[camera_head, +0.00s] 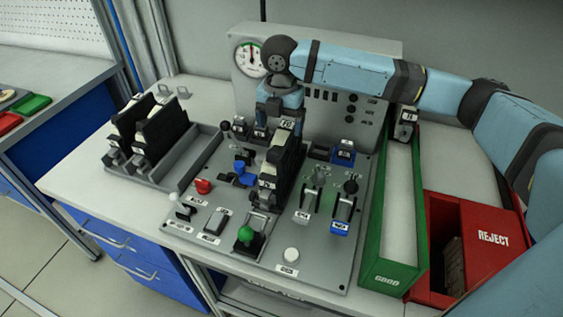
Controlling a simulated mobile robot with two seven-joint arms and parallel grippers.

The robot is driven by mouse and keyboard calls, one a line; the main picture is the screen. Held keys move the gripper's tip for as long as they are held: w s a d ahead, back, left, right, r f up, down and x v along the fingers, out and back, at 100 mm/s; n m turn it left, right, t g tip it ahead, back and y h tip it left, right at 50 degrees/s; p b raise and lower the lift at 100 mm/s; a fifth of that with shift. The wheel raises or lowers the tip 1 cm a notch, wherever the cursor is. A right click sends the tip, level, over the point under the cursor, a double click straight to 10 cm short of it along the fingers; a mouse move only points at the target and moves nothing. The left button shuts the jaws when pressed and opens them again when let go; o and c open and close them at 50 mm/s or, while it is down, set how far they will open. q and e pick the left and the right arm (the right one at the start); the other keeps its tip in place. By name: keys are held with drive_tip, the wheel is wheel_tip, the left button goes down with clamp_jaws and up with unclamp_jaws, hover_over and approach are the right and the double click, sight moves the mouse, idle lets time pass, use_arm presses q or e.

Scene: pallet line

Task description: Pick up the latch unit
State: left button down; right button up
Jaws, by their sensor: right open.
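A tall black unit (279,170) with small white labels stands upright on the grey control panel (270,262). Similar black units (160,139) stand side by side in a grey rack at the left. The labels are too small to tell which is the latch unit. My right arm comes in from the right, and my right gripper (283,122) points down just above and behind the black unit on the panel. The gripper is open; its fingertips are partly hidden, so I cannot tell whether it touches the unit. My left gripper is out of view.
The panel carries switches, levers, a green knob (246,235) and a red knob (203,186). A back panel with a gauge (249,56) stands behind. At the right are a long green GOOD bin (387,276) and a red REJECT bin (493,240). Rack slots beside the units are empty.

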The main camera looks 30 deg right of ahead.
sight(282, 140)
drive_tip(key=shift+s+f, duration=0.1)
drive_tip(key=shift+f, duration=0.45)
wheel_tip(282, 140, down, 5)
drive_tip(key=shift+d+r, duration=0.1)
drive_tip(key=shift+d, duration=0.05)
drive_tip(key=c, duration=1.5)
drive_tip(key=shift+c, duration=0.2)
wheel_tip(282, 140, up, 20)
drive_tip(key=p, duration=0.1)
